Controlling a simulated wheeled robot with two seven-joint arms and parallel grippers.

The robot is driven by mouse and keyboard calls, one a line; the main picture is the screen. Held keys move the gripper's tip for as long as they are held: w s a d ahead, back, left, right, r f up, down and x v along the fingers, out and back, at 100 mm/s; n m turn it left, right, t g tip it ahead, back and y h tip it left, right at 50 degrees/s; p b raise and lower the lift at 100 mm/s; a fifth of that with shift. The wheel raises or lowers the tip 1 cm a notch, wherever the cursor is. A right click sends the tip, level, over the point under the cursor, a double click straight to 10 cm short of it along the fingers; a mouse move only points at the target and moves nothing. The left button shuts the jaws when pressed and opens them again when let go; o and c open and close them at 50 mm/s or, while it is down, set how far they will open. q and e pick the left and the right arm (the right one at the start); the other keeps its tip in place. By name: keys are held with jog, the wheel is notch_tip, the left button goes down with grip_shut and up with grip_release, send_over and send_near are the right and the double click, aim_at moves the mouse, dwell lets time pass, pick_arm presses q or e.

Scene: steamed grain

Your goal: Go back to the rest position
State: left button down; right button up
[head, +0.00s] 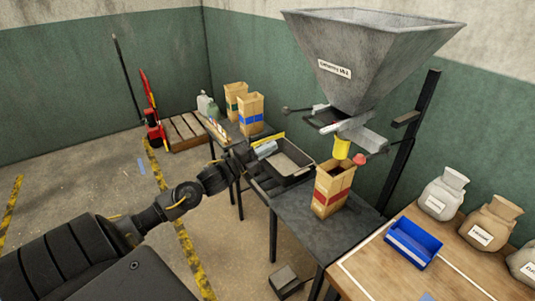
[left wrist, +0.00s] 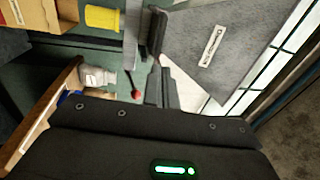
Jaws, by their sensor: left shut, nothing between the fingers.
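My left arm comes in from the left in the head view. Its gripper (head: 262,149) is shut and empty, in the air in front of the grey tray on the dark stand. In the left wrist view the dark fingers (left wrist: 158,62) show near the middle, with the hopper behind. The grey metal hopper (head: 372,62) hangs at the upper right, with a yellow spout (head: 341,148) and a red knob (head: 359,160). An open paper bag with a red band (head: 333,190) stands upright below the spout. My right gripper is not in view.
A dark metal table (head: 310,228) carries the bag. A wooden table (head: 375,270) at the lower right holds a blue bin (head: 413,243) and several sacks. Two paper bags (head: 250,112) stand on the back table. A red pallet jack (head: 152,120) is at the back left. The left floor is open.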

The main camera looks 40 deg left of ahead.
pick_arm(q)
jog(key=shift+s, duration=0.2)
dwell(0.3)
